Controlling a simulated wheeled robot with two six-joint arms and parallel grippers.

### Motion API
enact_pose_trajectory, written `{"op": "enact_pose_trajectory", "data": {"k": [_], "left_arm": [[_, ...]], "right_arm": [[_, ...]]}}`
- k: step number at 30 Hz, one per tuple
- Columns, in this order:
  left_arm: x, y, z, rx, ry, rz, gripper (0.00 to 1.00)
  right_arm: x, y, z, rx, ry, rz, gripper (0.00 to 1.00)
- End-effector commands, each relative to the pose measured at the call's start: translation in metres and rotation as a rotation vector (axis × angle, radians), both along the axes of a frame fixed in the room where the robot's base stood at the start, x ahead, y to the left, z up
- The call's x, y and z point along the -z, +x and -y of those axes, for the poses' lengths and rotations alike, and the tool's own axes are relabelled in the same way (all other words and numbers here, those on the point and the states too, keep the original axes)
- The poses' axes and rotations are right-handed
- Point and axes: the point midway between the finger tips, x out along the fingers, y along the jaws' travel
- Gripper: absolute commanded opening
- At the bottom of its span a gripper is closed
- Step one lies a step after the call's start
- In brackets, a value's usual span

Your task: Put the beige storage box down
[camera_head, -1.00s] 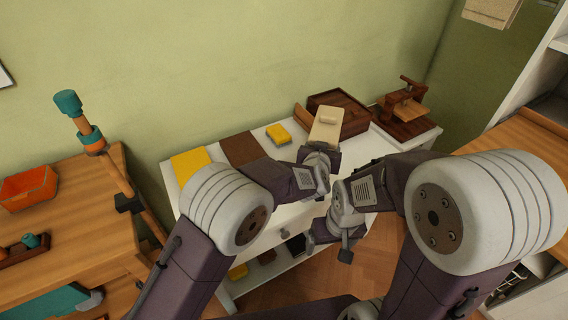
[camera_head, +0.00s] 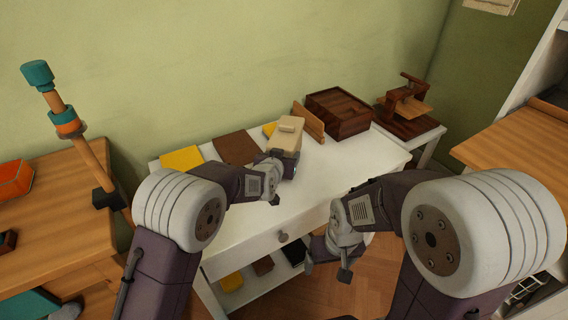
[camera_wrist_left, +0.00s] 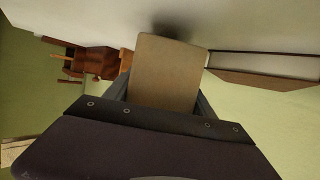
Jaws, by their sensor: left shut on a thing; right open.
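The beige storage box (camera_head: 287,134) has a small raised handle on its lid. In the head view it is at the end of my left gripper (camera_head: 281,158), over the back part of the white table (camera_head: 345,163). My left gripper is shut on the box. In the left wrist view the box (camera_wrist_left: 166,75) lies between the fingers, with a dark shadow on the white surface beside it. I cannot tell whether the box touches the tabletop. My right gripper (camera_head: 327,262) is open and empty, low in front of the table's edge.
A dark wooden box (camera_head: 338,113) and a wooden press (camera_head: 405,105) stand right of the beige box. A yellow piece (camera_head: 183,159) and a brown piece (camera_head: 236,149) lie to its left. The tabletop's right front is clear. A wooden desk (camera_head: 52,215) is at left.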

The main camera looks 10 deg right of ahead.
Motion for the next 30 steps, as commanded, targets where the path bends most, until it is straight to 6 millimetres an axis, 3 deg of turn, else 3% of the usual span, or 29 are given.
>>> {"op": "enact_pose_trajectory", "data": {"k": [1,2,13,14,15,16,27,30], "left_arm": [[0.018,0.000,0.000,0.000,0.002,-0.001,0.23],[0.021,0.000,0.000,0.000,0.001,0.000,0.23],[0.023,0.000,0.000,0.000,0.000,0.001,0.23],[0.022,0.000,0.000,0.000,0.001,0.000,0.69],[0.022,0.000,0.000,0.000,0.001,0.000,0.80],[0.022,0.000,0.000,0.000,0.001,0.000,0.85],[0.015,0.000,0.000,0.000,0.000,0.002,0.85],[0.010,-0.011,-0.004,0.000,0.000,0.001,0.85]], "right_arm": [[0.013,0.000,0.000,0.000,0.000,0.000,0.85],[0.014,0.000,0.000,0.000,0.000,0.000,0.85],[0.014,0.000,0.000,0.000,0.000,0.000,0.85],[0.014,0.000,0.000,0.000,0.000,0.000,0.85],[0.013,0.000,0.000,0.000,0.000,0.000,0.85],[0.013,0.000,0.000,0.000,0.000,0.000,0.85],[0.008,0.000,0.000,0.000,0.000,0.000,0.85],[0.006,0.000,0.000,0.000,0.000,0.000,0.85]]}}
